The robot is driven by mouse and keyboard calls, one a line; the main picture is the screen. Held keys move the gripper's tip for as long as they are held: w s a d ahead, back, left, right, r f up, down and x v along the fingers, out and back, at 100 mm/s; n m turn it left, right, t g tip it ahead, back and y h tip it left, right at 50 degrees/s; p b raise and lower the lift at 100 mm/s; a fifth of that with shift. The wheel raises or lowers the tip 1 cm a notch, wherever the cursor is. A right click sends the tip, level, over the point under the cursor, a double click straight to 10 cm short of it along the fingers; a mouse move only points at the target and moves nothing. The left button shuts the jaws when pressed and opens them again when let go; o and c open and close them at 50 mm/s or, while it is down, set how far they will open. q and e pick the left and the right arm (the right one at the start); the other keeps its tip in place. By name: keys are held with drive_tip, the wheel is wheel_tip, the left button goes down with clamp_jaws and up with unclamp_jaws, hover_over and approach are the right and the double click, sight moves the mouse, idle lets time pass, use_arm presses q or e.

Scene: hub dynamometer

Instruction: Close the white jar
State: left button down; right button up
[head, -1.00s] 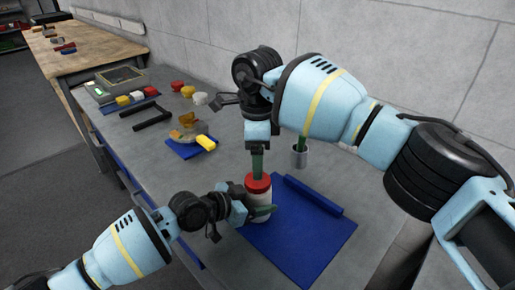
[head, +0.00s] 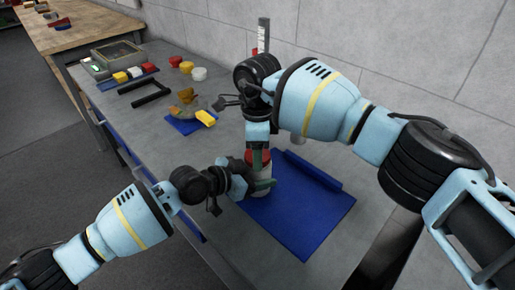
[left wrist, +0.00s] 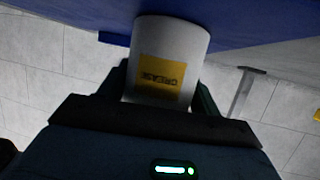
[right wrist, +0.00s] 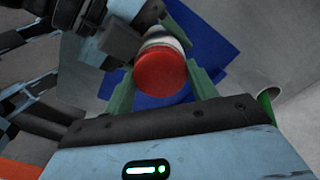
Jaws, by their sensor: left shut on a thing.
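The white jar, labelled GREASE, stands over the blue mat (head: 298,228) in the head view and fills the middle of the left wrist view (left wrist: 168,55). My left gripper (head: 252,184) is shut on its side. The red lid (right wrist: 160,73) sits at the jar's top; I cannot tell whether it is seated or threaded. My right gripper (right wrist: 160,85) comes from above, with its green fingers on both sides of the lid. Whether they press on it cannot be told. In the head view the lid (head: 263,157) is partly hidden by the fingers.
A blue bar (head: 312,171) lies along the mat's back edge. A grey cup (head: 298,138) stands behind, mostly hidden by my right arm. The mat's front is clear.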

drive_tip(key=c, duration=0.6)
drive_tip(key=shift+o, duration=0.2)
drive_tip(key=shift+m, duration=1.6)
drive_tip(key=o, duration=1.1)
drive_tip(key=shift+r, duration=0.1)
drive_tip(key=shift+r, duration=2.2)
